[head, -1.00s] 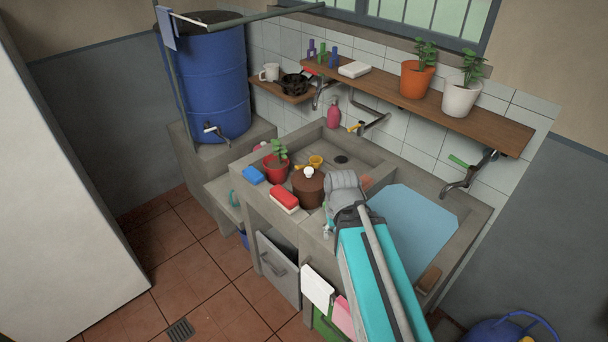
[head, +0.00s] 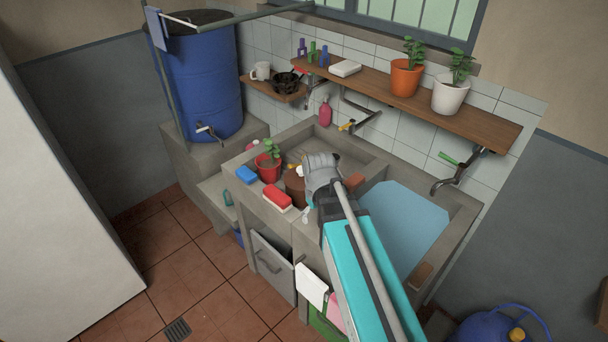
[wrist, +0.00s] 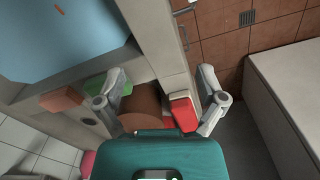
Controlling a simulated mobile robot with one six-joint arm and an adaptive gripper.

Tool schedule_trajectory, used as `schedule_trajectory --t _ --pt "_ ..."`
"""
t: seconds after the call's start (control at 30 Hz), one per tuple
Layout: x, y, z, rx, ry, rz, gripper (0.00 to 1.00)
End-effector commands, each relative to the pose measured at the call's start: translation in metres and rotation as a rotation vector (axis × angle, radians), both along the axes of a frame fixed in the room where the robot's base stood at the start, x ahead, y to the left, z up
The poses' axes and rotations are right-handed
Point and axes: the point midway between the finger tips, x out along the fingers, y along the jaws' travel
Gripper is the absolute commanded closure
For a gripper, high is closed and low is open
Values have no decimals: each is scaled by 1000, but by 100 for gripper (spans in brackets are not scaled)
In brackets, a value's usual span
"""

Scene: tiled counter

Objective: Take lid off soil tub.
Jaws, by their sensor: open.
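The soil tub (head: 293,184) is round and brown and stands on the counter ledge between the red sponge and my gripper. Its lid has a pale knob (head: 299,171), partly covered by my gripper in the head view. My gripper (head: 318,165) hangs over the tub's right side and hides much of it. In the wrist view the two fingers are spread wide apart (wrist: 161,88), with the brown tub (wrist: 145,105) between them, nearer the left finger. Nothing is held. Whether the fingers touch the lid cannot be told.
The water-filled basin (head: 405,220) is at right. A wooden shelf (head: 430,107) runs along the wall behind.

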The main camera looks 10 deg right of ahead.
Motion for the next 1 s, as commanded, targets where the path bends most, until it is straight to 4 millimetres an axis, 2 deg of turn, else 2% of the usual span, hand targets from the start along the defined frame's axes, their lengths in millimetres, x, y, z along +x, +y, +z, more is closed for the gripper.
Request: schedule_trajectory --t 0.03,0.3,0.8,1.0 --pt "17 0 9 0 0 57 10" --pt "80 -1 35 0 0 436 10" --pt "197 -4 81 1 0 1147 10" --pt "234 -4 95 1 0 1388 10"
